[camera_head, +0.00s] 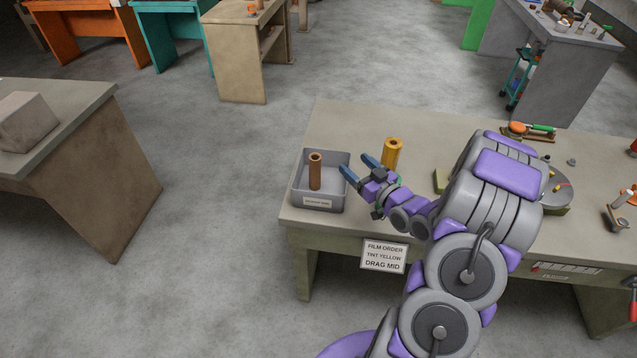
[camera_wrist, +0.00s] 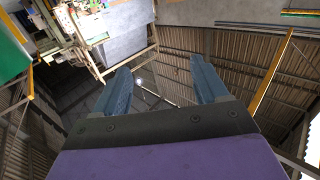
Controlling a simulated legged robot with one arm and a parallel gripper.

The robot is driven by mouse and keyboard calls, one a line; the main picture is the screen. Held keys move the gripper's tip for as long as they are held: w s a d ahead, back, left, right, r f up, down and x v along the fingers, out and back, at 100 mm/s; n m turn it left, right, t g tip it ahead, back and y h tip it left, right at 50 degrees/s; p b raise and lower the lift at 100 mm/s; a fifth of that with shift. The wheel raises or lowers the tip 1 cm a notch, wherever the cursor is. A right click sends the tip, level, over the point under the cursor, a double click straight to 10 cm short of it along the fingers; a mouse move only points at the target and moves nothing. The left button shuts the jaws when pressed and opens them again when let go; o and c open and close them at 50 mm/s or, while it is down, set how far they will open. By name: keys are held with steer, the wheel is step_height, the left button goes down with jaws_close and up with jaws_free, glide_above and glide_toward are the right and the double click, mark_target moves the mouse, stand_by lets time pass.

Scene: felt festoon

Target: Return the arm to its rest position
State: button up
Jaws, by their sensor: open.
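My purple and grey arm reaches over the workbench (camera_head: 330,131) in the head view. My gripper (camera_head: 356,167) is open and empty, with its blue fingers apart, between a grey bin and a yellow cylinder. In the wrist view the two blue fingers (camera_wrist: 158,85) stand apart with nothing between them. That view looks out at the hall's wall and ceiling structure.
The grey bin (camera_head: 318,204) holds an upright brown tube (camera_head: 315,172). The yellow cylinder (camera_head: 392,153) stands behind my gripper. A sign (camera_head: 384,256) hangs on the bench's front. Tools, including an orange-and-green one (camera_head: 530,129), lie at the right. Open floor lies left.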

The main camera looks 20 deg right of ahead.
steer(key=s+a+r+g+h, duration=0.1)
steer(key=s+a+r+g, duration=0.2)
steer(key=s, duration=0.9)
steer(key=s+a+r+m+g+h, duration=0.1)
steer(key=s+a+r+g, duration=0.3)
steer(key=s+a+g, duration=0.6)
steer(key=s+a+r+m+g+h, duration=0.1)
steer(key=s+a+r+g, duration=0.3)
steer(key=s+a, duration=0.5)
steer(key=s+g, duration=0.2)
steer(key=s, duration=0.3)
steer(key=shift+s+a+r, duration=0.15)
steer(key=shift+r, duration=0.05)
